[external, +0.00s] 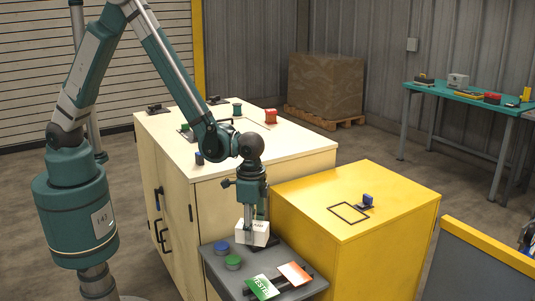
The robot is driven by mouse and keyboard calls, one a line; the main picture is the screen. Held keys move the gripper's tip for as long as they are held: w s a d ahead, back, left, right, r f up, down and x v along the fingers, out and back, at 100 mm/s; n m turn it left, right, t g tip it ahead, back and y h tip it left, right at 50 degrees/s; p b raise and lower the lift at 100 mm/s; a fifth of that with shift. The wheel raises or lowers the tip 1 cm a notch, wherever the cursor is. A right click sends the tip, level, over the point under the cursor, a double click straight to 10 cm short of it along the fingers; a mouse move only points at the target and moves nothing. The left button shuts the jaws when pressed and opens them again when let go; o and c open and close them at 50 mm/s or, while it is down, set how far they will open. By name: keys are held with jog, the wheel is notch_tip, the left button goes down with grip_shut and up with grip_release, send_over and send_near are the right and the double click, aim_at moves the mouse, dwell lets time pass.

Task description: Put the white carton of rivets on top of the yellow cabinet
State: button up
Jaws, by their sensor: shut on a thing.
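The white carton (253,234) is a small box with dark print on its face. My gripper (252,222) points down and is shut on the carton, over the grey surface in the front middle. I cannot tell whether the carton's underside touches that surface. The yellow cabinet (385,222) stands to the right of my gripper.
A taller cream cabinet (310,160) with several small items stands behind. A yellow-topped barrier (490,246) is at right.

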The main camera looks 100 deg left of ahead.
jog(key=shift+a+f+b, duration=0.15)
jog(key=shift+f+b, duration=0.05)
jog(key=shift+b, duration=0.2)
jog(key=f+b, duration=0.1)
jog(key=b, duration=0.1)
jog(key=a+b, duration=0.1)
jog(key=b, duration=0.1)
jog(key=shift+w+a+f, duration=0.25)
jog(key=shift+w+f, duration=0.1)
jog(key=b, duration=0.1)
jog(key=a+b, duration=0.1)
jog(key=shift+w+a+f+b, duration=0.15)
jog(key=shift+w+f+b, duration=0.05)
jog(key=shift+f+b, duration=0.15)
jog(key=b, duration=0.1)
send_over(258, 264)
jog(key=shift+w+f, duration=0.1)
jog(key=shift+f, duration=2.95)
jog(key=shift+f+b, duration=0.65)
jog(key=shift+f, duration=1.25)
jog(key=shift+f, duration=0.15)
